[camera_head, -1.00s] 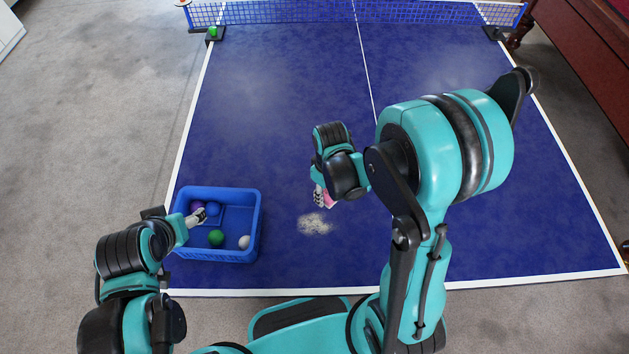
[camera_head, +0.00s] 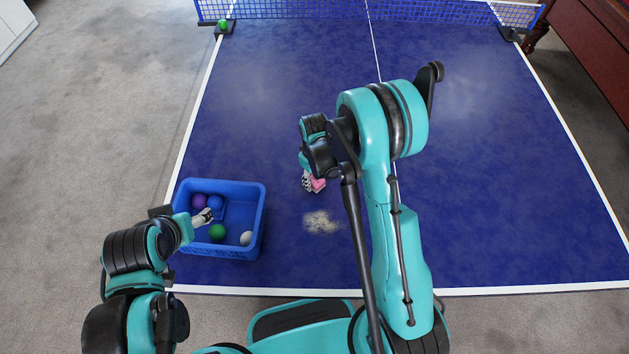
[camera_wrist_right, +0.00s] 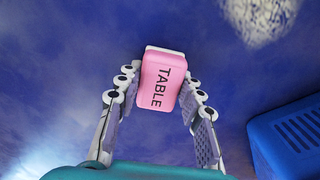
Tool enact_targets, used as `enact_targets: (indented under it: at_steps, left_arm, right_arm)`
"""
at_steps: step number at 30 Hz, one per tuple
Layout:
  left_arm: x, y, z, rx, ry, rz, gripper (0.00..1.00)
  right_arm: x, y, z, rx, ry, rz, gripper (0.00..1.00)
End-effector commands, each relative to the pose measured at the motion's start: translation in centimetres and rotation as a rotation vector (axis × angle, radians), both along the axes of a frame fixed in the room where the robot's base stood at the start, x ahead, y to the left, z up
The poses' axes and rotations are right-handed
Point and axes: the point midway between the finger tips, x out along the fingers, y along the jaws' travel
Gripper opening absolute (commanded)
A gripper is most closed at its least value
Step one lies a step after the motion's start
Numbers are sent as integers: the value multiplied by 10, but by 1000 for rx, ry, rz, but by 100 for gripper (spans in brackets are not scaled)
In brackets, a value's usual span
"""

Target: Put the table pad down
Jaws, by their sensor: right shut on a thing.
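The table pad (camera_head: 319,185) is a pink block with a pale back layer, and it partly shows beyond my right gripper (camera_head: 310,182) in the head view.
A pale dusty patch (camera_head: 321,222) lies on the table just nearer than the pad. The blue basket (camera_head: 256,222) at the left holds several coloured balls. A net (camera_head: 290,10) crosses the far end.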

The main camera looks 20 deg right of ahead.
Motion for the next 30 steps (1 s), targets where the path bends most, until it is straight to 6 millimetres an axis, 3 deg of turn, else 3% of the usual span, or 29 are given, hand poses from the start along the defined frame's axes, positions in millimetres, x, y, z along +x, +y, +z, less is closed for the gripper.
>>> enact_targets:
  at_steps: [14, 15, 17, 30]
  left_arm:
    - [0, 0, -8, 0, 0, 0, 65]
    - [0, 0, -7, 0, 0, 0, 65]
    - [0, 0, -7, 0, 0, 0, 65]
    - [0, 0, -6, 0, 0, 0, 65]
  right_arm:
    - [0, 0, -8, 0, 0, 0, 10]
    - [0, 0, -7, 0, 0, 0, 45]
    - [-1, 0, -7, 0, 1, 0, 58]
    - [0, 0, -6, 0, 0, 0, 58]
